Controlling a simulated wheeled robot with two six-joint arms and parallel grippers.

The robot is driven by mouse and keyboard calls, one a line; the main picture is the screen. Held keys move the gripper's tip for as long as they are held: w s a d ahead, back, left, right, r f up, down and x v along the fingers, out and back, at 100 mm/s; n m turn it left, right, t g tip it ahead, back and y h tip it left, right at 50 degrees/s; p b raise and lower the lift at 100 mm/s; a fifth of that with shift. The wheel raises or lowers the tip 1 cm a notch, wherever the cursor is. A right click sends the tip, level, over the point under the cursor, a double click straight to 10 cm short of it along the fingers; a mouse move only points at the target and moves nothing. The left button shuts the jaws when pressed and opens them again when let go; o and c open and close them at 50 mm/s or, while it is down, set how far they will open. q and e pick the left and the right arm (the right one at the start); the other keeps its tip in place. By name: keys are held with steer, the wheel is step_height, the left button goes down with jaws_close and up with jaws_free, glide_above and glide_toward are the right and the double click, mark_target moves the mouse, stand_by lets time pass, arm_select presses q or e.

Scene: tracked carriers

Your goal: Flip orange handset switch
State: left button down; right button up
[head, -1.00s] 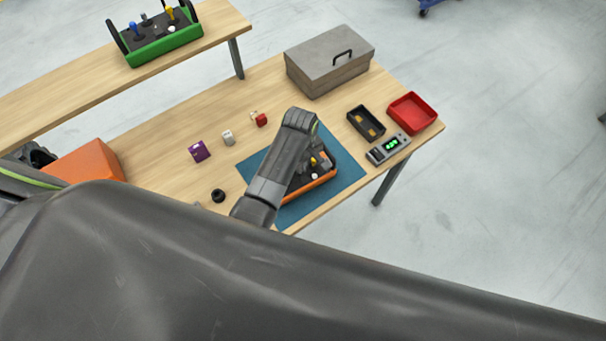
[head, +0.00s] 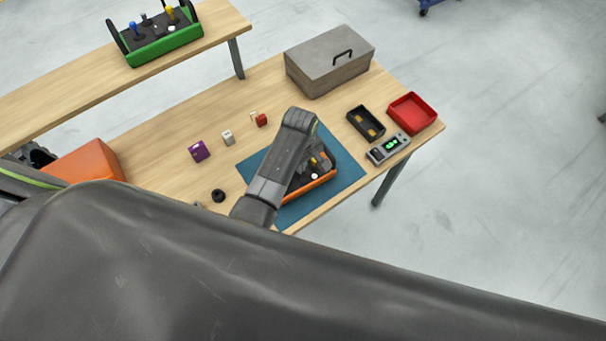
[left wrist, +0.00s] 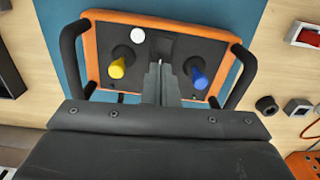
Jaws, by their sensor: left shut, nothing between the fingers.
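The orange handset (head: 318,188) lies on a blue mat (head: 347,172) on the table, partly hidden by my left arm in the head view. In the left wrist view the handset (left wrist: 165,17) shows its dark face, black side handles, a yellow joystick (left wrist: 117,68), a blue joystick (left wrist: 199,77) and a white button (left wrist: 138,35). A small metal toggle switch (left wrist: 187,66) stands between the joysticks. My left gripper (left wrist: 161,82) is shut and empty, its fingertips over the panel just beside the switch. I cannot tell whether they touch it. My right gripper is out of view.
A green handset (head: 165,48) stands on the raised shelf at the back left. A grey toolbox (head: 330,60), black tray (head: 366,121), red bin (head: 413,112) and a meter (head: 389,147) lie to the right. Small blocks and a black ring (head: 218,195) lie left of the mat.

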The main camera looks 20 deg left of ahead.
arm_select(q)
steer(key=shift+f+b, duration=0.45)
steer(key=shift+f, duration=0.45)
stand_by(0.3)
step_height(320, 180, up, 2)
steer(key=shift+r+p, duration=0.25)
steer(key=shift+p, duration=1)
steer(key=shift+r, duration=2.3)
